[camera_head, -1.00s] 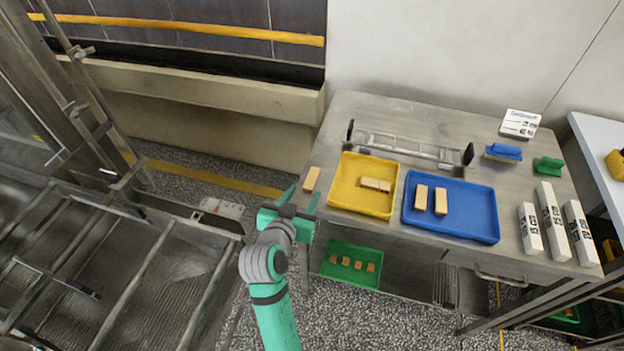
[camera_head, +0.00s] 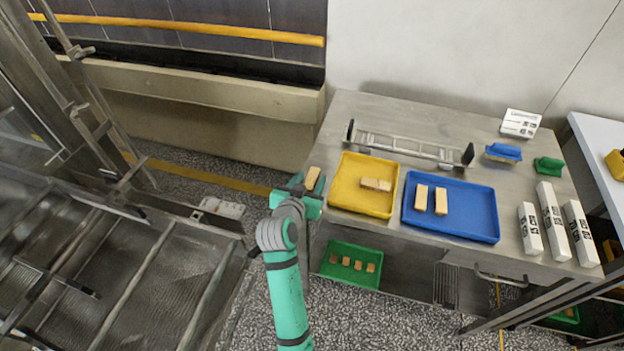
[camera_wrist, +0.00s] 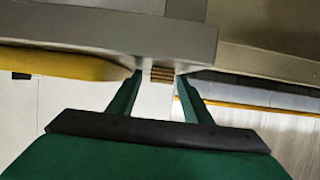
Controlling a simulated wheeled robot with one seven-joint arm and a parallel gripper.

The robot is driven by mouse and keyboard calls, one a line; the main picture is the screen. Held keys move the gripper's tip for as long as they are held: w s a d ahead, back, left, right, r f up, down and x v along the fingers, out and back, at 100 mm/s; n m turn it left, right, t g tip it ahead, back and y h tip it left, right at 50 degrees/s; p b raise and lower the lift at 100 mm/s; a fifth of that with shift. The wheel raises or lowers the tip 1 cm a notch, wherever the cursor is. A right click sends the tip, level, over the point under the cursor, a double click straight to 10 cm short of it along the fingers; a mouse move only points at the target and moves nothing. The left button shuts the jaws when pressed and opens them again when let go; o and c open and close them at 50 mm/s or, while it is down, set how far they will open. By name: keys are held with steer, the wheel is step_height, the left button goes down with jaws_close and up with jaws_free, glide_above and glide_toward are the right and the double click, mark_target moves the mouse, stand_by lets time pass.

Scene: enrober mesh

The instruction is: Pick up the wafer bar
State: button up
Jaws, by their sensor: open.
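A tan wafer bar (camera_head: 313,178) lies at the left edge of the steel table (camera_head: 345,125), left of the yellow tray. My gripper (camera_head: 309,186) is at that edge, open, with its fingers on either side of the bar's near end. In the wrist view the layered end of the wafer bar (camera_wrist: 162,74) shows between the two fingertips (camera_wrist: 160,79), beside the table edge. Gaps seem to show at both sides; whether a finger touches it I cannot tell. The bar's far part is hidden in the wrist view.
A yellow tray (camera_head: 345,199) and a blue tray (camera_head: 470,224) hold more bars. A metal rack (camera_head: 405,147) stands behind them. A green bin (camera_head: 340,274) with several small pieces sits below the table.

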steer(key=c, duration=0.9)
steer(key=shift+r, duration=0.1)
